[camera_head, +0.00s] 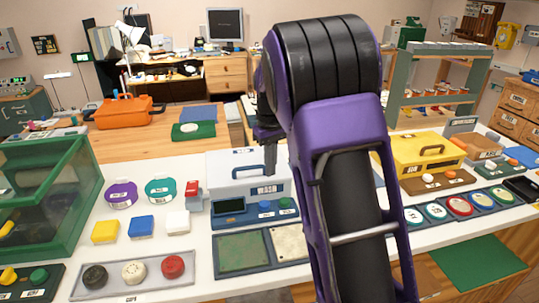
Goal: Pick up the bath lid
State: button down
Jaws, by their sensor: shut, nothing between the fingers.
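A pale grey-white box with a lid (227,166) and a dark handle stands at the middle of the white counter. My gripper (270,170) points down in front of the box's right part, close to the handle in the picture. Its fingers look together, with nothing seen between them. I cannot tell whether it touches the handle. My purple and black arm hides what lies right of the box.
A control panel (232,209) and two flat plates (242,251) lie before the box. Blue and white blocks (140,227) and a green glass-sided case (50,190) stand left. A yellow box (428,152) with a handle stands right. The orange toolbox (124,112) is behind.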

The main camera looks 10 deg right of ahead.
aim_at(255, 171)
jog(key=w+f, duration=0.1)
jog(key=w+a+f, duration=0.1)
jog(key=f, duration=0.1)
jog(key=shift+w+f, duration=0.15)
jog(key=shift+w, duration=0.15)
jog(key=shift+w+a, duration=0.2)
jog(key=shift+w, duration=0.4)
jog(key=shift+w+a+r+p, duration=0.15)
jog(key=shift+w+r+p, duration=0.3)
jog(key=shift+p, duration=0.3)
jog(key=w+p, duration=0.1)
jog(key=w+a+p, duration=0.1)
jog(key=w+p, duration=0.1)
jog(key=shift+a+f, duration=0.1)
jog(key=shift+w+a+f+p, duration=0.2)
jog(key=shift+w+f+p, duration=0.15)
jog(key=shift+w, duration=0.2)
